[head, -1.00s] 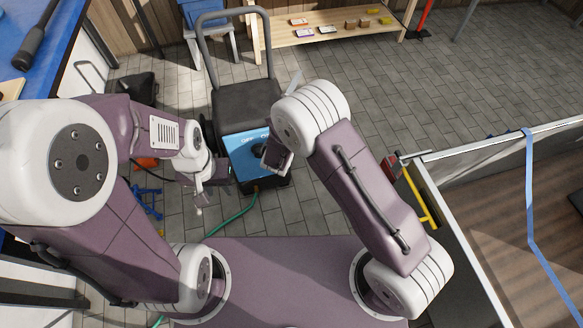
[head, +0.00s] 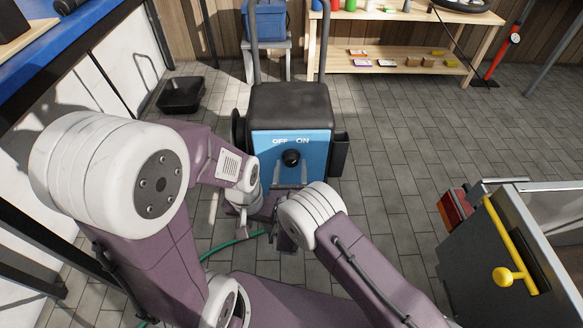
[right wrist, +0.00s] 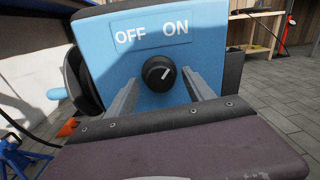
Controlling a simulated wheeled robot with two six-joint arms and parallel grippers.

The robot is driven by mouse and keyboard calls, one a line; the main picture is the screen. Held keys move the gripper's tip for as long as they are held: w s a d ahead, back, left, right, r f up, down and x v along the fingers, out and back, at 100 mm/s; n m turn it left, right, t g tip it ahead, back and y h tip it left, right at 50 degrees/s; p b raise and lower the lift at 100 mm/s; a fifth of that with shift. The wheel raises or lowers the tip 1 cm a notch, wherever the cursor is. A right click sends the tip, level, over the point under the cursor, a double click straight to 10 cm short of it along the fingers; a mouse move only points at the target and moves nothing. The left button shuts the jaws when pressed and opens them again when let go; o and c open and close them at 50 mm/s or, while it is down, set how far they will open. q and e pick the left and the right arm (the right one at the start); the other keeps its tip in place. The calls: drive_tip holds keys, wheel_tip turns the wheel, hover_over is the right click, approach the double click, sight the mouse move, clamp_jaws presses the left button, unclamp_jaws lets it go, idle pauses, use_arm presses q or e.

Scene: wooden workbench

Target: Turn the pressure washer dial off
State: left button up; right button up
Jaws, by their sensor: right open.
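The pressure washer (head: 312,110) stands on the floor ahead, with a black top and a blue front panel (head: 317,157). White OFF and ON labels sit above its round black dial (head: 291,158).
A green hose (head: 228,245) runs along the floor. A black tray (head: 181,95) lies at the left. A wooden shelf (head: 400,63) stands behind. A grey cart with a yellow handle (head: 508,250) is at the right. The tiled floor between washer and cart is clear.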

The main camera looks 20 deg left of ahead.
drive_tip(key=shift+w+a+f, duration=0.1)
drive_tip(key=shift+w+f, duration=0.1)
drive_tip(key=shift+w, duration=0.5)
drive_tip(key=shift+w+a+r+b, duration=0.2)
drive_tip(key=shift+w+b, duration=0.15)
drive_tip(key=shift+w, duration=0.15)
drive_tip(key=shift+d, duration=0.1)
drive_tip(key=c, duration=1.1)
use_arm(q)
drive_tip(key=shift+f, duration=0.65)
use_arm(e)
drive_tip(key=shift+o, duration=0.2)
